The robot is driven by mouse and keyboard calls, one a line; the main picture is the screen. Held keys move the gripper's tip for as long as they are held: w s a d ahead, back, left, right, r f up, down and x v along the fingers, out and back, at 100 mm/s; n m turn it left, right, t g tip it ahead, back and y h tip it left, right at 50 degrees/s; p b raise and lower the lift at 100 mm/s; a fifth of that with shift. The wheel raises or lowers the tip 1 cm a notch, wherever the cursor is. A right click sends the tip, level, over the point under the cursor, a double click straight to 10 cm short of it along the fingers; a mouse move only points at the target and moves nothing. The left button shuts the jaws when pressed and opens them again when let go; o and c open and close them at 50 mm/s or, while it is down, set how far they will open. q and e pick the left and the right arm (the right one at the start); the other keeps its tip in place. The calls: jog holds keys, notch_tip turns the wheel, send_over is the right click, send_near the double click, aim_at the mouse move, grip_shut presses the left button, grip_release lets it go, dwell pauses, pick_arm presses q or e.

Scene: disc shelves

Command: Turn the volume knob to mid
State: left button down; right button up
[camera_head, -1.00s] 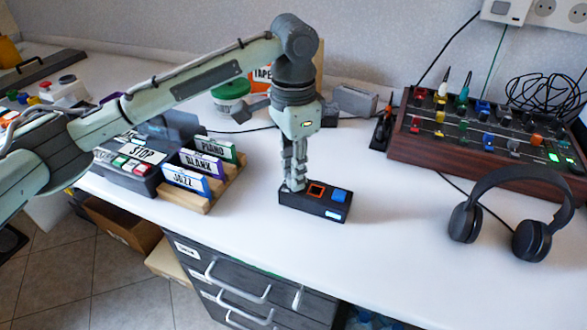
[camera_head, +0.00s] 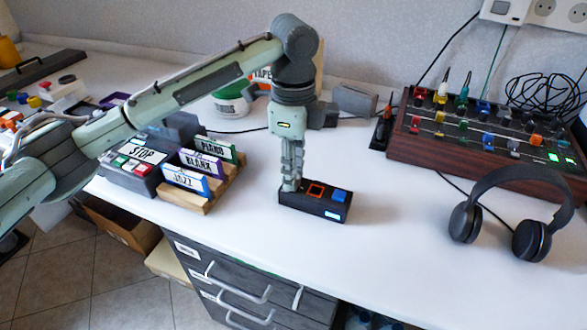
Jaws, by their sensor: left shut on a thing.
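A small black control box (camera_head: 328,211) lies near the front edge of the white desk. Its top has an orange-framed square (camera_head: 315,190), a blue button (camera_head: 339,196) and a small lit display (camera_head: 333,215). My left gripper (camera_head: 290,185) points straight down at the box's left end, its fingers shut on the volume knob there. The fingers hide the knob, so its pointer and angle cannot be seen. My right gripper is not in view.
Cassette cases in a wooden rack (camera_head: 216,194) and a grey deck with a STOP label (camera_head: 128,178) stand to the left. Headphones (camera_head: 534,240) and a wood-sided mixer (camera_head: 440,157) are to the right. The desk between box and headphones is clear.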

pick_arm(q)
jog(key=shift+m, duration=0.3)
jog(key=c, duration=1.3)
grip_release()
notch_tip(320, 180, up, 12)
jog(key=shift+r, duration=0.1)
